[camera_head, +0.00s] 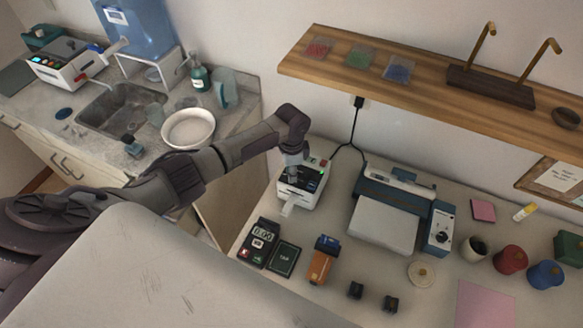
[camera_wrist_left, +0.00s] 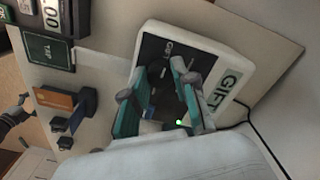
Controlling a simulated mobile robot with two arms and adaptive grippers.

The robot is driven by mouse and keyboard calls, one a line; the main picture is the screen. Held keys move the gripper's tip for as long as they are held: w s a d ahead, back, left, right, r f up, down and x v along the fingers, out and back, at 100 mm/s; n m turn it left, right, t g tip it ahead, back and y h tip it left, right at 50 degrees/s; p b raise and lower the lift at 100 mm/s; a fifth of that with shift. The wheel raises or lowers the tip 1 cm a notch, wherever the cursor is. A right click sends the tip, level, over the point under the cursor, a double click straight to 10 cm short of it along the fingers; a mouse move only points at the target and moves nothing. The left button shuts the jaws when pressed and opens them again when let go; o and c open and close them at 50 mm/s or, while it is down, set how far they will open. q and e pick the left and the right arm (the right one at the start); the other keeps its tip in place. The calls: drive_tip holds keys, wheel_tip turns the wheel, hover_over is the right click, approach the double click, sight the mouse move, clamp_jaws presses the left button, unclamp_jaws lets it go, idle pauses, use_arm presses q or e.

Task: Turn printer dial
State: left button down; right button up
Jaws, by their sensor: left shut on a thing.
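A small white printer (camera_head: 312,197) with a dark top panel stands at the left of the desk, a pale slip at its front. In the left wrist view the printer (camera_wrist_left: 146,38) shows upside-down "GIFT" lettering and a green light. My left gripper (camera_head: 292,176) reaches down onto this panel; its teal-sided fingers (camera_wrist_left: 160,74) are closed around a dark round dial (camera_wrist_left: 154,68) on it, mostly hidden by the fingers. Which way the dial points cannot be told.
A larger blue and white machine (camera_head: 385,226) with a side knob (camera_head: 442,239) stands to the right. A card reader (camera_head: 261,238), a dark "TAP" pad (camera_head: 284,258) and an orange holder (camera_head: 321,266) lie in front. A wooden shelf (camera_head: 430,88) hangs above; a black cable runs behind the printer.

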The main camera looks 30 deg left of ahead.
use_arm(q)
drive_tip(key=shift+n, duration=0.3)
drive_tip(key=c, duration=0.9)
unclamp_jaws()
wheel_tip(320, 180, up, 12)
idle(0.4)
